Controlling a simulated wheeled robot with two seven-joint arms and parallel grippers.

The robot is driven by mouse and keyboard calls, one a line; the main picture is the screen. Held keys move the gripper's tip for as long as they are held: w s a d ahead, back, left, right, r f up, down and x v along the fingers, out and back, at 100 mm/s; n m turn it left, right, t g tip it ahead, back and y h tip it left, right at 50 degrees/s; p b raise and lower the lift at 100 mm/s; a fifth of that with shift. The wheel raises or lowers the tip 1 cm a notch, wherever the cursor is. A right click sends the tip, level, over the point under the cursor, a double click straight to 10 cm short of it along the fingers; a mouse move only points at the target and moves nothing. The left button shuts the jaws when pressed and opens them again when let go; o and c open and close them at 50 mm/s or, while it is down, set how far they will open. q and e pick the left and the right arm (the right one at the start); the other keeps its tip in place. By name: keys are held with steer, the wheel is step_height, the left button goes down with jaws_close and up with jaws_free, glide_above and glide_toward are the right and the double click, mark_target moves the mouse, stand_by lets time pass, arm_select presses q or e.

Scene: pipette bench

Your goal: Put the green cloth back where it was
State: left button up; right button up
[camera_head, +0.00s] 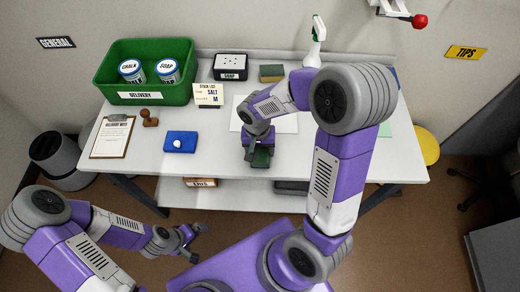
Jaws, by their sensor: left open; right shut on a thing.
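My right gripper (258,156) points down over the table's front middle, shut on a dark green thing that looks like the green cloth (262,158). The gripper hides much of the cloth, and I cannot tell whether it touches the tabletop. My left gripper (196,238) is open and empty, low in front of the table and well away from the cloth. A pale green flat patch (385,130) shows at the table's right, partly hidden by my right arm.
A white sheet (285,124) lies behind my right gripper. Left are a blue pad (181,146), a stamp (149,120) and a clipboard (112,140). Behind stand a green delivery bin (145,95), a card (208,95), a soap box (231,67) and a sponge (272,73).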

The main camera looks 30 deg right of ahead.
mark_target(258, 150)
steer(key=shift+r, duration=0.1)
steer(key=o, duration=1.2)
steer(key=shift+o, duration=0.2)
steer(key=shift+r, duration=0.1)
step_height(258, 150, up, 12)
steer(key=p, duration=0.3)
steer(key=shift+w+a+p, duration=0.15)
steer(key=shift+a+p, duration=0.2)
